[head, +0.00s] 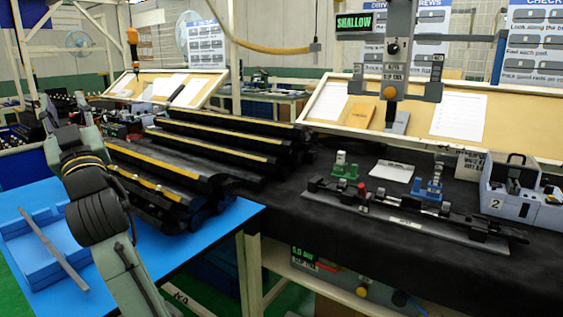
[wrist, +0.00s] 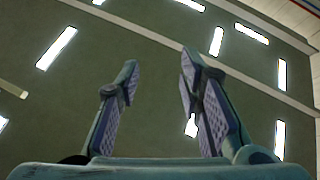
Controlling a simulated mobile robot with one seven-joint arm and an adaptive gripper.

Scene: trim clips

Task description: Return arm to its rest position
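In the wrist view my gripper (wrist: 159,62) is open, with two ridged fingers well apart and nothing between them. Behind the fingers is a plain dark green-grey surface with several bright white strips, which look like ceiling lights. In the head view my arm (head: 92,205) rises from the bottom edge at the left. It bends up and away over the blue table, with its far end near the upper left. The gripper's fingers are too small and cluttered there to make out.
The blue table (head: 225,222) bears a blue tray (head: 22,262) with a grey strip across it, beside my arm. Long black trim parts (head: 215,140) lie behind.

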